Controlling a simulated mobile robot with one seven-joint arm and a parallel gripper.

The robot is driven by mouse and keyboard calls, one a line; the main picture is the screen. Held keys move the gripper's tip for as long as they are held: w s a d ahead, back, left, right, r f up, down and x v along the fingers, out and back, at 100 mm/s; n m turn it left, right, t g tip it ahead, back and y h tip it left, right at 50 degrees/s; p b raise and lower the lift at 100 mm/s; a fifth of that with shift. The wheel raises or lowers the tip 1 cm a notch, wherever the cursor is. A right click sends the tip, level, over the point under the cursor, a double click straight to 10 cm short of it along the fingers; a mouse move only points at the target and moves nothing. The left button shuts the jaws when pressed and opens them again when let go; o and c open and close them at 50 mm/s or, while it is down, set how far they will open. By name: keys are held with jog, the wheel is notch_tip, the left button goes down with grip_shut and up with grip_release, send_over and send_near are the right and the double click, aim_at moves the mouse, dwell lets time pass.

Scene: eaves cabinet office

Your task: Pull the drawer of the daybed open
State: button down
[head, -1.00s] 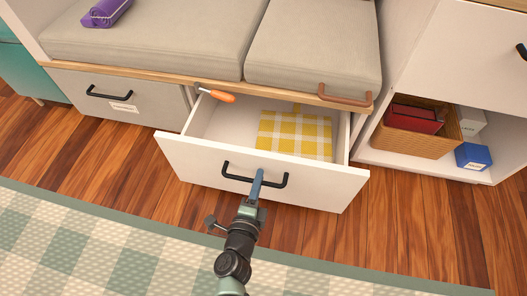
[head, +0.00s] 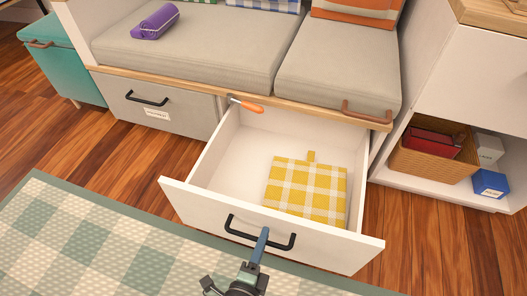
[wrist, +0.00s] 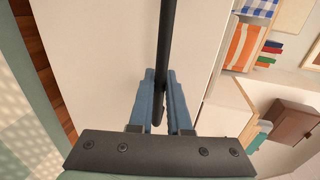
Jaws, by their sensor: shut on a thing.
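The daybed's white drawer (head: 190,196) stands well out from under the seat in the head view. A folded yellow and white checked cloth (head: 306,190) lies inside it at the right. My gripper (head: 262,243) is shut on the drawer's black bar handle (head: 240,233), near its middle. In the wrist view the blue fingers (wrist: 161,98) close around the dark handle bar (wrist: 165,40), with the white drawer front beside it. The daybed (head: 190,45) has grey cushions above.
A closed grey drawer (head: 160,108) is at left. A shelf with a basket (head: 430,155) and blue box (head: 490,183) is at right. A checked rug (head: 90,245) lies in front.

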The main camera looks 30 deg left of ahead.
jog(key=c, duration=0.9)
grip_release()
jog(key=shift+o, duration=0.2)
jog(key=p+v, duration=0.4)
jog(key=v, duration=0.9)
jog(key=shift+p, duration=0.35)
